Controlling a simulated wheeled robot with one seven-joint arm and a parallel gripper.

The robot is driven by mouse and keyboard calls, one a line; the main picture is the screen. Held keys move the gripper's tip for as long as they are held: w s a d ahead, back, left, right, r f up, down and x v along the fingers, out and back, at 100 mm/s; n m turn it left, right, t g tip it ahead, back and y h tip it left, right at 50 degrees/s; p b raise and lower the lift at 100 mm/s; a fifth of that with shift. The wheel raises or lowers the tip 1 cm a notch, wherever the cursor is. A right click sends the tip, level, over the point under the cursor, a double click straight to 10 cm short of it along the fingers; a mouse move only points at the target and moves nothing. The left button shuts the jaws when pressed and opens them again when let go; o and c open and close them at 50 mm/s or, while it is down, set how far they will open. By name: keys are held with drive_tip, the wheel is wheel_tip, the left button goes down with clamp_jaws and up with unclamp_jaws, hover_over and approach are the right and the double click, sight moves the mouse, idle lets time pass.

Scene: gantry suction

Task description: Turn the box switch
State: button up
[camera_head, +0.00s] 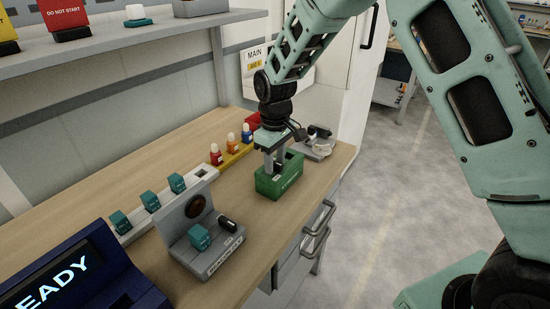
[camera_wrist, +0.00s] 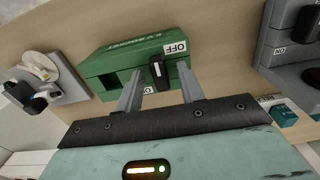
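The green box switch (camera_head: 284,181) stands on the wooden bench near its front edge. In the wrist view the green box (camera_wrist: 112,64) has a black knob (camera_wrist: 157,71) with a white mark. An OFF label (camera_wrist: 175,48) lies above the knob, and a partly hidden label lies below it. My gripper (camera_head: 271,163) points down over the box. In the wrist view my gripper (camera_wrist: 161,72) is open, with one finger on each side of the knob. Gaps show between knob and fingers; I cannot tell the exact height.
A grey fixture (camera_head: 210,250) with a teal cube and black part stands left of the box. Several small bottles sit on a yellow rack (camera_head: 234,155) behind. A grey device (camera_head: 318,146) is at the right. A display (camera_head: 70,277) fills the lower left.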

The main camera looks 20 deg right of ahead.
sight(275, 163)
drive_tip(key=shift+r, duration=0.1)
wheel_tip(275, 163, up, 17)
drive_tip(key=b, duration=0.2)
idle(0.6)
drive_tip(key=s+a+f+y, duration=0.15)
drive_tip(key=s+a, duration=0.25)
drive_tip(key=s, duration=0.5)
drive_tip(key=s+a+f+h, duration=0.15)
drive_tip(key=s+a, duration=0.25)
drive_tip(key=s, duration=0.5)
drive_tip(key=s+d+f, duration=0.1)
drive_tip(key=s+f, duration=0.2)
drive_tip(key=s, duration=0.4)
drive_tip(key=s+f, duration=0.3)
drive_tip(key=s, duration=0.5)
drive_tip(key=shift+d+n+y, duration=0.3)
drive_tip(key=shift+d+n, duration=0.1)
